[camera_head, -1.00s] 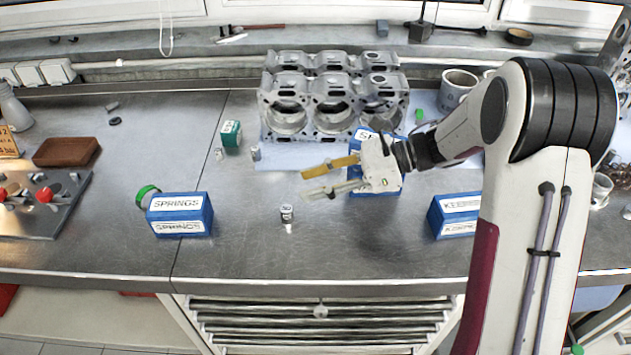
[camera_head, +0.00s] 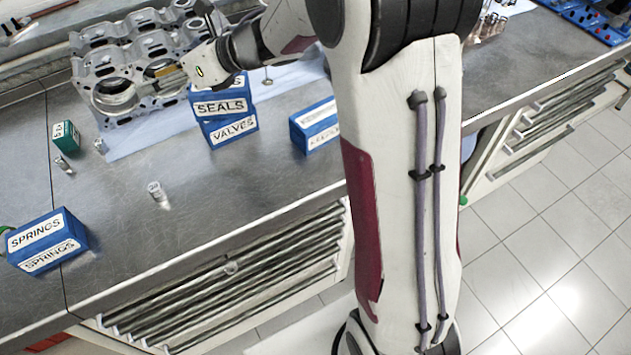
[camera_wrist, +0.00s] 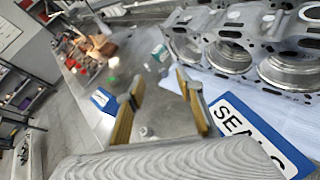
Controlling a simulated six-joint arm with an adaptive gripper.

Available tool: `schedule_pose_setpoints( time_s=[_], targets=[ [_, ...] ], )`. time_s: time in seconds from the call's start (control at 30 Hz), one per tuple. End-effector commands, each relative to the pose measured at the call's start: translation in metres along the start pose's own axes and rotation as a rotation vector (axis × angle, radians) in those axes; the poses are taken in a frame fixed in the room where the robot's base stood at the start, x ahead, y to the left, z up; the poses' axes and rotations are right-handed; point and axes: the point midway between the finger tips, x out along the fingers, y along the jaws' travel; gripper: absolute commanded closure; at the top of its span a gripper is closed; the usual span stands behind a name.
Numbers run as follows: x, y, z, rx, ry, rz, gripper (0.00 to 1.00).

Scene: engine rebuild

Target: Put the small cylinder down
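A small metal cylinder (camera_head: 156,191) stands upright on the bare steel bench, right of the SPRINGS box. It also shows between the fingers, farther off, in the wrist view (camera_wrist: 147,132). Two similar small cylinders, one (camera_head: 100,146) and another (camera_head: 63,164), are near the green box. My gripper (camera_head: 165,72) is raised near the engine block, left of the SEALS label, fingers pointing left. In the wrist view its yellow-padded fingers (camera_wrist: 163,118) are apart with nothing held between them. A ridged grey surface close to the camera hides the bottom of that view.
The grey engine block (camera_head: 140,45) stands on a pale sheet at the back. Blue boxes labelled SEALS and VALVES (camera_head: 225,112), KEEPERS (camera_head: 316,126) and SPRINGS (camera_head: 44,240) are around it. A small green box (camera_head: 66,137) is at left. The front bench between is largely clear.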

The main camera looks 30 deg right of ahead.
Motion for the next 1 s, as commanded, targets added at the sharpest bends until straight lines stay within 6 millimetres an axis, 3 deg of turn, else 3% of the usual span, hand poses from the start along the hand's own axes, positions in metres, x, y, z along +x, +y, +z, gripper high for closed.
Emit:
schedule_pose_setpoints(
  time_s=[0.2, 0.5, 0.77, 1.0],
  targets=[
    [-0.04, -0.025, 0.043, 0.321, -0.126, -0.244, 0.64],
    [-0.116, -0.047, 0.065, 0.828, -0.362, -0.5, 0.64],
    [-0.186, -0.045, 0.048, 1.306, -0.599, -0.646, 0.64],
    [-0.242, -0.022, 0.005, 1.767, -0.819, -0.725, 0.64]
  ],
)
